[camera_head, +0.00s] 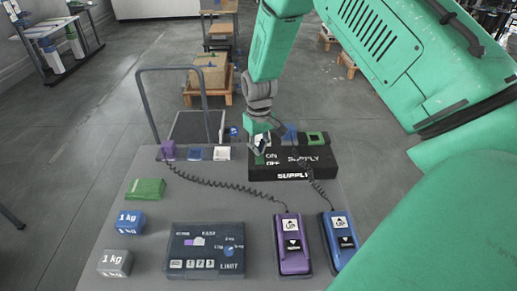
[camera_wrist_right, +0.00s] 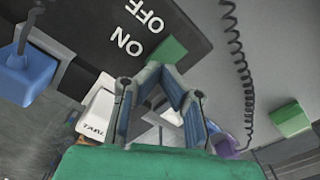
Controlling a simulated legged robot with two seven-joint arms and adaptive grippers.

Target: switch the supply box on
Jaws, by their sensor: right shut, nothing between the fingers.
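The black supply box (camera_head: 318,168) stands at the back right of the grey table, with ON, OFF and SUPPLY in white on it. In the right wrist view the box (camera_wrist_right: 75,30) fills the upper left, and a green piece (camera_wrist_right: 168,49) sits beside the ON label. My right gripper (camera_head: 259,148) is over the left end of the box, shut and empty. In the wrist view its fingertips (camera_wrist_right: 164,75) are close to the green piece; I cannot tell if they touch. In the head view the gripper partly hides the switch area. My left gripper is not in view.
A purple pendant (camera_head: 291,246) and a blue pendant (camera_head: 339,238) with coiled cables lie in front of the box. A dark LIMIT panel (camera_head: 205,252), a blue weight (camera_head: 129,222), a grey weight (camera_head: 115,263) and a green block (camera_head: 146,190) stand left.

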